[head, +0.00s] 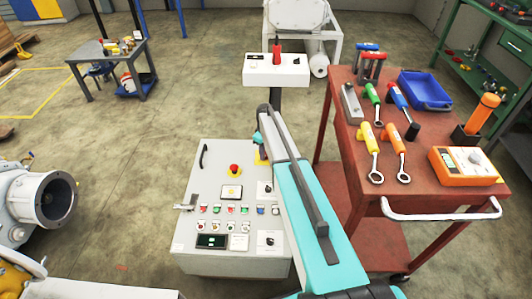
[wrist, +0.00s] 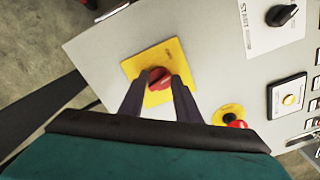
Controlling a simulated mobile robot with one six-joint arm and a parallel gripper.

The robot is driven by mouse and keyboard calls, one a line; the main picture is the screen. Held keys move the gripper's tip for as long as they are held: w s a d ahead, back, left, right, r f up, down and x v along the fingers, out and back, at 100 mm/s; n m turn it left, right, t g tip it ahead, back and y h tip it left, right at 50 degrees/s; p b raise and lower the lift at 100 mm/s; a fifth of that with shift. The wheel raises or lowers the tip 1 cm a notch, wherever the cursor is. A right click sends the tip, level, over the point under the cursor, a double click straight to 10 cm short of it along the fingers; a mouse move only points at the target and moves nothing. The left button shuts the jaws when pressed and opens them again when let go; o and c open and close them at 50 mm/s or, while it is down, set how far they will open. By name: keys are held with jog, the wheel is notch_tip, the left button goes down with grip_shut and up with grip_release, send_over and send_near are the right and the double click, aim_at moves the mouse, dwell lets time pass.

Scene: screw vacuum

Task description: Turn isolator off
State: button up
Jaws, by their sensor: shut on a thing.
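The isolator is a red rotary knob (wrist: 158,74) on a square yellow plate (wrist: 170,50), in the wrist view on the grey panel. My gripper (wrist: 159,84) has one dark finger on each side of the knob and is shut on it. The knob's grip looks slanted, but its exact setting cannot be read. In the head view the grey control cabinet (head: 225,160) stands below centre, and my arm covers its right side. Only a sliver of the yellow plate (head: 260,158) shows there, and the knob and fingers are hidden.
A red emergency button (head: 234,169), several small buttons and black rotary switches (wrist: 281,15) share the panel. A red trolley (head: 345,150) with tools stands close on the right. A white box with a red handle (head: 277,60) stands behind.

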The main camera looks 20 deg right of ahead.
jog(key=n, duration=0.6)
jog(key=shift+n, duration=0.3)
jog(key=shift+a, duration=0.1)
jog(key=o, duration=1.1)
jog(key=shift+c, duration=0.2)
jog(key=shift+r, duration=0.4)
notch_tip(320, 180, up, 13)
